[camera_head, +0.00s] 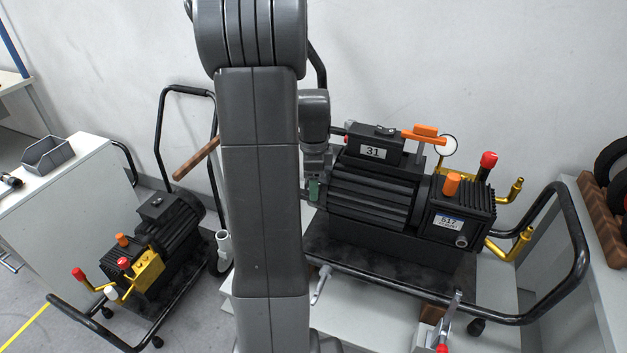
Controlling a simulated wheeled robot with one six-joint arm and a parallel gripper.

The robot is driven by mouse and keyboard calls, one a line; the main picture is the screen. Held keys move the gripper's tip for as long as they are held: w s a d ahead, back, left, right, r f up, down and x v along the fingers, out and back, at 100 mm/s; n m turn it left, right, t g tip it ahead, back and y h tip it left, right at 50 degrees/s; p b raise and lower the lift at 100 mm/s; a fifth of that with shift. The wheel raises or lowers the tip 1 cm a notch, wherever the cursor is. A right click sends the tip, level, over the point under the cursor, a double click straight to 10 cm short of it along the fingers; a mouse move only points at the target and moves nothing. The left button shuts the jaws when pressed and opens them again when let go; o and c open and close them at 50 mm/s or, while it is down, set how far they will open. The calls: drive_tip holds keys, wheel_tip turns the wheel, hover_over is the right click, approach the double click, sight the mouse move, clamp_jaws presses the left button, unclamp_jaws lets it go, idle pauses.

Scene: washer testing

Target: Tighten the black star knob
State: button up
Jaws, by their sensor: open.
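I cannot make out a black star knob; my own arm covers a wide strip of the view. The black motor pump (375,188) labelled 31 and 517 stands on a cart at right. My gripper (312,190) points down at the pump's left end, partly hidden by my arm. My gripper is open, and no held object is visible. I cannot tell whether it touches the pump.
The pump's cart has a black tube handle (582,255) at right. Orange, red and brass fittings stick out of the pump. A second pump (168,222) sits on another cart at left, beside a white cabinet (75,190). A pale wall is close behind.

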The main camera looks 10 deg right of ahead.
drive_tip(key=shift+r, duration=0.1)
wheel_tip(320, 180, up, 14)
idle(0.4)
drive_tip(key=shift+f, duration=0.25)
